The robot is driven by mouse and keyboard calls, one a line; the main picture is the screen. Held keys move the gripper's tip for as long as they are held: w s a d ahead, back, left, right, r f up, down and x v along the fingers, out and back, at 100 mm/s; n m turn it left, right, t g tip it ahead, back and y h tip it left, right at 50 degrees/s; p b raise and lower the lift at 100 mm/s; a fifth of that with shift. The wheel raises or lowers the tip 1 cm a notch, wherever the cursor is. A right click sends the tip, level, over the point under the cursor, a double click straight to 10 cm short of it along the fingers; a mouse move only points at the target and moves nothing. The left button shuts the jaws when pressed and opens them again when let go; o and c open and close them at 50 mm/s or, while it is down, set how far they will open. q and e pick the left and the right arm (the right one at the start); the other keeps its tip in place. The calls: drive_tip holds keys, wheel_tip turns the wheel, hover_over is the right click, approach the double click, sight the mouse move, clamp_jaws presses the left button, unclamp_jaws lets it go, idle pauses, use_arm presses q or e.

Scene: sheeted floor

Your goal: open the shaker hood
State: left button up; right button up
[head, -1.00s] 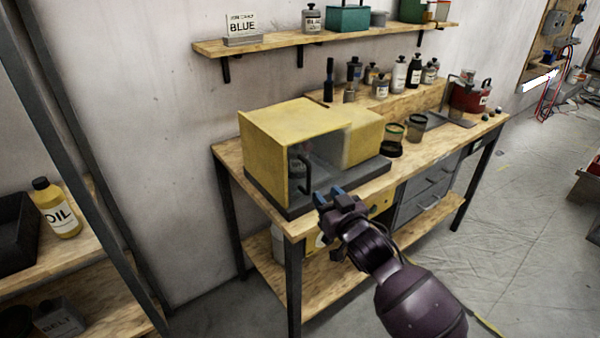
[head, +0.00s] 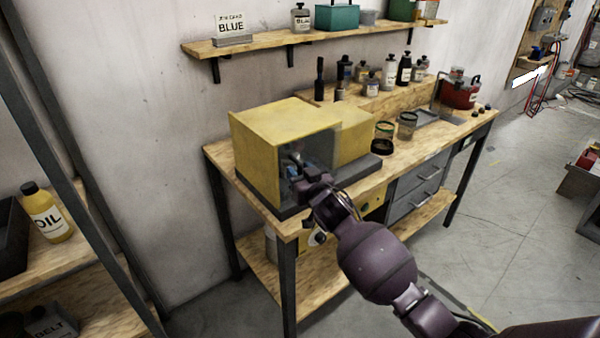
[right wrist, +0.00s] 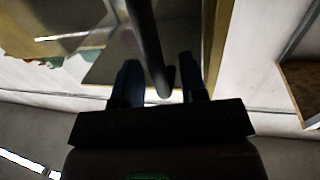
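The shaker hood (head: 275,127) is a yellow box with a see-through dark front panel, standing at the near left end of the wooden bench. It looks closed. My right gripper (head: 293,168) is at the front panel, over the place of the dark handle, and mostly hides it in the head view. In the right wrist view the dark bar handle (right wrist: 147,45) runs down between the two fingers of the right gripper (right wrist: 160,85). The fingers are apart, with a gap on each side of the bar. My left gripper is not in view.
The wooden bench (head: 253,205) bears jars (head: 407,124), several bottles on a raised ledge and a red pot (head: 460,95). A wall shelf (head: 290,42) hangs above. A dark rack (head: 60,130) with an oil bottle (head: 46,212) stands at left.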

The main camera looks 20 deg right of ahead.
clamp_jaws()
idle(0.5)
